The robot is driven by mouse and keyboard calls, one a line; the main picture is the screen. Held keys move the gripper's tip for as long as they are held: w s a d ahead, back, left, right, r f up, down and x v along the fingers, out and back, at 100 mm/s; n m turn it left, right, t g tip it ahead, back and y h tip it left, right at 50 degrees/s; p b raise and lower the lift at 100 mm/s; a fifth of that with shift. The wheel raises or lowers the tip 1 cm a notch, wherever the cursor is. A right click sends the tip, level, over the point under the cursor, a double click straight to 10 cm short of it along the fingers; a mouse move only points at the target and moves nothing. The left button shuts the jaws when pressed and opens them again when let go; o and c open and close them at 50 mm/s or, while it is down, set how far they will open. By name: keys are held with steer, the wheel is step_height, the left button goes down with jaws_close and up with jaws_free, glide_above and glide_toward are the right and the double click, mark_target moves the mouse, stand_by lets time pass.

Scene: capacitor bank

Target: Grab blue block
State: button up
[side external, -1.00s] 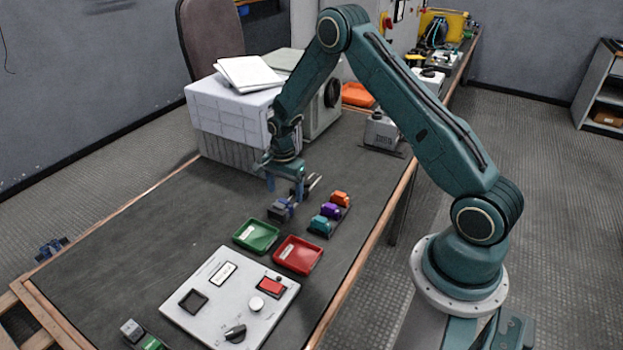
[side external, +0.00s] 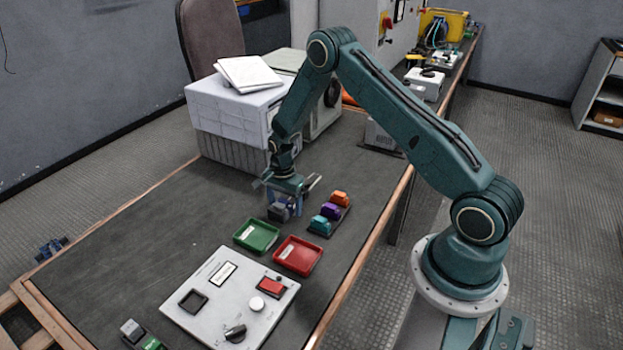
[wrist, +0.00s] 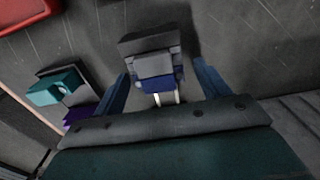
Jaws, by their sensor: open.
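The blue block (wrist: 157,84) is a grey-and-dark piece with a blue part and two pale prongs. In the wrist view it lies between the two blue fingers of my gripper (wrist: 161,76), with a gap on each side. In the side view my gripper (side external: 284,204) is low over the table, open, with its fingers around the block (side external: 277,213). The fingers partly hide the block there, and I cannot tell whether the fingertips touch the table.
A dark holder with orange (side external: 340,198), purple (side external: 330,211) and teal (side external: 320,225) blocks stands close on the right. Green (side external: 256,235) and red (side external: 297,256) trays and a control panel (side external: 228,300) lie in front. The table's left side is clear.

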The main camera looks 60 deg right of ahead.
mark_target(284, 200)
steer(key=c, duration=1)
steer(key=shift+r, duration=0.1)
steer(key=shift+c, duration=0.2)
step_height(284, 200, up, 20)
stand_by(0.3)
stand_by(0.5)
